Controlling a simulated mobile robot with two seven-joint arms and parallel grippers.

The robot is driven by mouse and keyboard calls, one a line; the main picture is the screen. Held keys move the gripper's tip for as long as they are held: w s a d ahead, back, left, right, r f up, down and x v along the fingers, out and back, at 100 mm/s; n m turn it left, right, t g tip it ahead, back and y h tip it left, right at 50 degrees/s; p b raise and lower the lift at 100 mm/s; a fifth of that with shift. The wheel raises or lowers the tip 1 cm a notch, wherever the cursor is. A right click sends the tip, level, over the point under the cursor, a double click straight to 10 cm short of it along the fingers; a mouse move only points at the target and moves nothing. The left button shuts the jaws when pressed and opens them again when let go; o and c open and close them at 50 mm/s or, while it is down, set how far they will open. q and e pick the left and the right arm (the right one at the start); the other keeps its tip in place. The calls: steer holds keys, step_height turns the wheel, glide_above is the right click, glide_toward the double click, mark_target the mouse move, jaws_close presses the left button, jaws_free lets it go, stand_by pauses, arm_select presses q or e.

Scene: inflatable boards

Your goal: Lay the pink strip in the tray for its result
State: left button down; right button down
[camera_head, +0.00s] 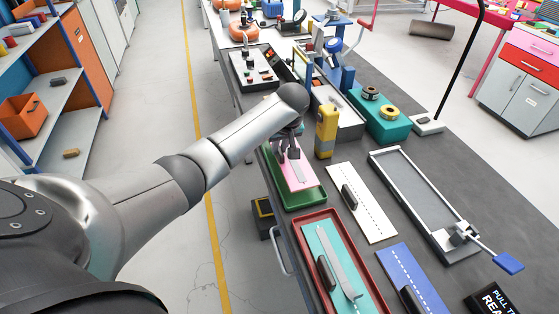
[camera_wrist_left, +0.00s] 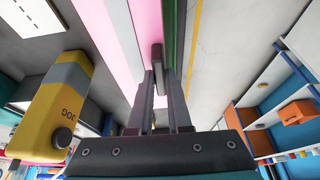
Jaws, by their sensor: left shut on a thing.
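The pink strip (camera_head: 302,178) is a flat pink board with a grey band along it, also seen in the left wrist view (camera_wrist_left: 135,20). It is in or just over the green tray (camera_head: 305,200); I cannot tell whether it touches the tray floor. The tray's green edge shows beside it in the left wrist view (camera_wrist_left: 178,45). My left gripper (camera_head: 287,143) is over the strip's far part. In the left wrist view its fingers (camera_wrist_left: 158,90) are shut on the strip's dark handle (camera_wrist_left: 157,57). My right gripper is not in view.
A red tray (camera_head: 296,226) with a teal board (camera_head: 318,240) stands nearer. A white board (camera_head: 368,212), blue board (camera_head: 424,280) and long grey clamp frame (camera_head: 385,160) lie to the right. A yellow device (camera_head: 326,132) stands close beside my gripper.

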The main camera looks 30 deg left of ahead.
mark_target(279, 158)
arm_select(q)
step_height(279, 158, down, 4)
steer(key=shift+r+b, duration=0.1)
steer(key=shift+b, duration=0.4)
steer(key=shift+f, duration=0.25)
steer(key=shift+f, duration=0.1)
steer(key=c, duration=0.9)
jaws_free()
steer(key=shift+f, duration=0.1)
steer(key=shift+o, duration=0.2)
steer(key=shift+a, duration=0.1)
steer(key=shift+s+r, duration=0.1)
steer(key=shift+r, duration=0.35)
steer(key=p+v, duration=0.3)
steer(key=v, duration=0.8)
steer(key=shift+d+r+p, duration=0.2)
steer(key=shift+d+p, duration=0.05)
steer(key=shift+p, duration=0.05)
